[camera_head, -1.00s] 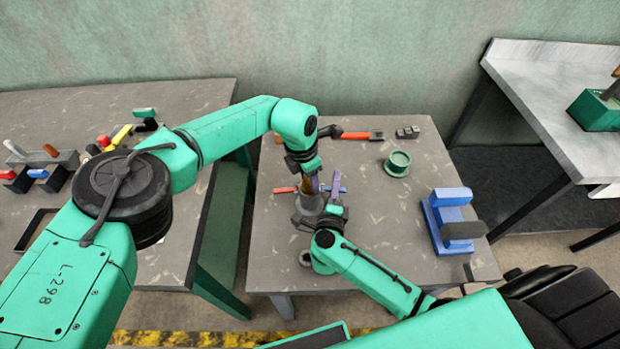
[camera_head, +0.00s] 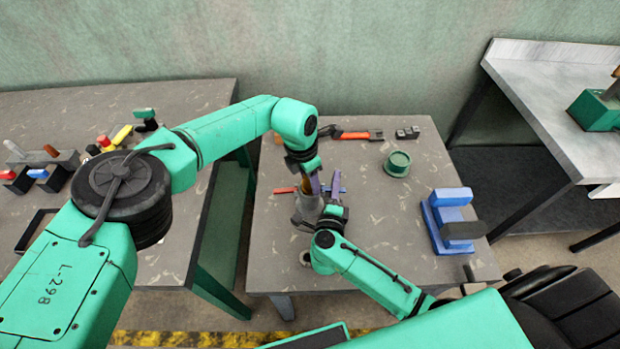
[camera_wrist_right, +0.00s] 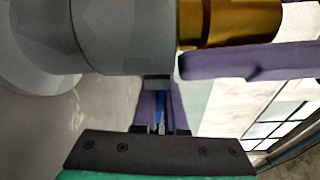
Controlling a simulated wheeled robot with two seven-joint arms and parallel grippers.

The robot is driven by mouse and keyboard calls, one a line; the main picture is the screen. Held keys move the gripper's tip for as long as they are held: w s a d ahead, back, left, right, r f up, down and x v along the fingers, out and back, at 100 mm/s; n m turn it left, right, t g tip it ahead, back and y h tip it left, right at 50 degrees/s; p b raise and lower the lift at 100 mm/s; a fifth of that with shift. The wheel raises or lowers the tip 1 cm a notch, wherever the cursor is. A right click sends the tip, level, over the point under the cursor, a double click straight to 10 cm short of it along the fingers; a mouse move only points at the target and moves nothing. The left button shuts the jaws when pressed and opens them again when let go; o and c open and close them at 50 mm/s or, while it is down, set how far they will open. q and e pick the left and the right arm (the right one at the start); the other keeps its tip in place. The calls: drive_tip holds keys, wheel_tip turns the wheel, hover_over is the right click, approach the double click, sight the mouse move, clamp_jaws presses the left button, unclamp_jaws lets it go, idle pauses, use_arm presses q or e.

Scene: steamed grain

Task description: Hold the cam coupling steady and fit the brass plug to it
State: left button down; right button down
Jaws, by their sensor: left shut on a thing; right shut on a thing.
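The grey cam coupling (camera_head: 307,211) stands upright near the front left of the middle table; it looms large in the right wrist view (camera_wrist_right: 120,38). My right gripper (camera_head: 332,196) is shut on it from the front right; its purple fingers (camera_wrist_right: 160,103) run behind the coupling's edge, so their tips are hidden. The brass plug (camera_head: 304,186) is at the coupling's upper end and shows right against it in the right wrist view (camera_wrist_right: 240,22). How deep it sits I cannot tell. My left gripper (camera_head: 313,183) is shut on the plug from above, a purple finger along its side.
A green round part (camera_head: 397,163), a blue stand (camera_head: 447,218), a red-handled tool (camera_head: 355,135) and a small dark block (camera_head: 407,132) lie on the table. A grey ring (camera_head: 305,257) is at the front edge.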

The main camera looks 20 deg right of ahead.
sight(304, 185)
use_arm(q)
drive_tip(key=shift+r, duration=0.2)
idle(0.5)
drive_tip(key=shift+c, duration=1.3)
unclamp_jaws()
wheel_tip(304, 185, up, 12)
drive_tip(key=a, duration=0.1)
drive_tip(key=shift+s+a, duration=0.3)
drive_tip(key=shift+a, duration=0.05)
use_arm(e)
drive_tip(key=c, duration=0.9)
unclamp_jaws()
